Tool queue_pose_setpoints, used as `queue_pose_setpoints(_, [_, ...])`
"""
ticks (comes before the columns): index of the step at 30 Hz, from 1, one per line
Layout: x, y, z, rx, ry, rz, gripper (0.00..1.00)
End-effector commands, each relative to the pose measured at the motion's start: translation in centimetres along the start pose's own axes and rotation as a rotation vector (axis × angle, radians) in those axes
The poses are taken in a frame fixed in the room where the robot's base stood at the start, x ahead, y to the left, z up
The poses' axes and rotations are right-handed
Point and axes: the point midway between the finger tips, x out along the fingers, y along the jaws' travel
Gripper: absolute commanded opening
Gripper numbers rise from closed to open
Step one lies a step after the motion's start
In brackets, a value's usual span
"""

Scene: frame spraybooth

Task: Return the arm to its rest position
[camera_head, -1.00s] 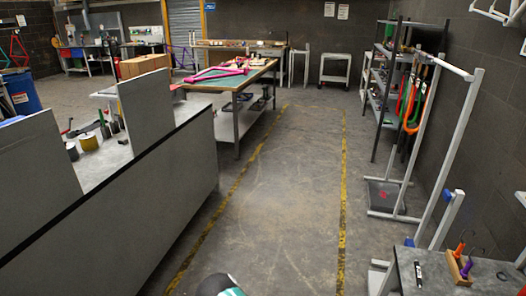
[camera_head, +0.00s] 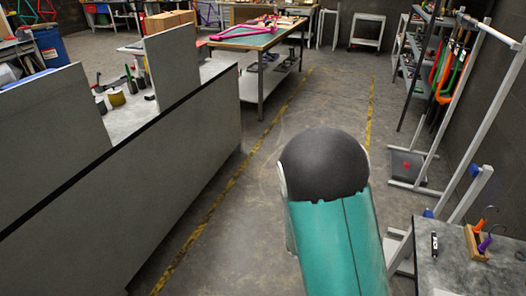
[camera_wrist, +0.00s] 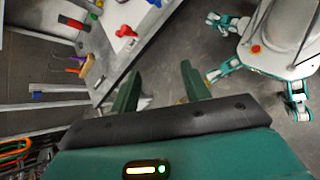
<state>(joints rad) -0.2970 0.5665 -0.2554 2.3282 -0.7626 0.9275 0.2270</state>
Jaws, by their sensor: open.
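My gripper (camera_wrist: 160,90) shows in the wrist view with its two green fingers spread apart and nothing between them. Beyond the fingers lie the grey floor and the edge of a bench. In the head view a green and black link of my arm rises from the bottom over the aisle. My gripper itself is not visible in the head view. My white body and green legs appear at the upper right of the wrist view.
A grey partition (camera_head: 130,185) borders the left. A hanging rack (camera_head: 462,125) stands at the right. The yellow-lined aisle floor (camera_head: 322,98) is clear ahead.

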Motion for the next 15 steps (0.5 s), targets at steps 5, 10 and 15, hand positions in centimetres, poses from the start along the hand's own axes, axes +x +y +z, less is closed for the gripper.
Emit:
queue_pose_setpoints(5, [-4.5, 0.8, 1.5, 0.122, 0.138, -0.114, 0.47])
queue_pose_setpoints(10, [-8.4, 1.5, 3.4, 0.225, 0.267, -0.214, 0.47])
queue_pose_setpoints(15, [-12.3, 2.1, 5.6, 0.321, 0.405, -0.304, 0.47])
